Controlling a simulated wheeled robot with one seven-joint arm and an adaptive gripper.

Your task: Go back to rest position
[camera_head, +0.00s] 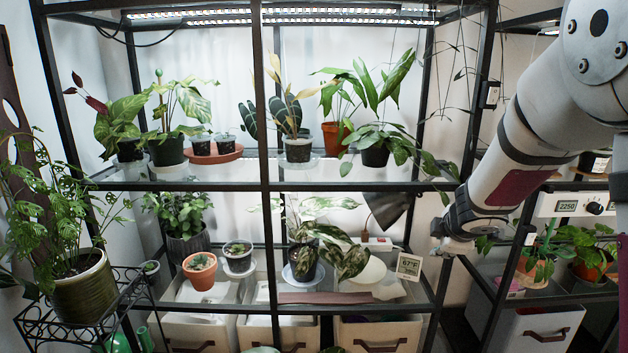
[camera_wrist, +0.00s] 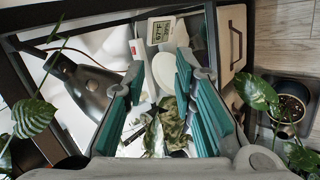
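In the head view my arm reaches down from the upper right to the right front post of the plant rack (camera_head: 265,225); its fingers are not clearly seen there. In the wrist view my gripper (camera_wrist: 160,70) has two teal-padded fingers standing apart, with nothing held between them. Beyond and below the gap lie a variegated plant (camera_wrist: 172,125), a white saucer (camera_wrist: 165,73) and a small white thermometer display (camera_wrist: 161,29). The plant (camera_head: 342,258) and the display (camera_head: 409,266) also show on the rack's lower shelf in the head view.
A black lamp-like shade (camera_wrist: 85,88) is left of my fingers. A second rack with a control box (camera_head: 575,206) is close to my arm. A fern in a green pot (camera_head: 85,290) stands far left.

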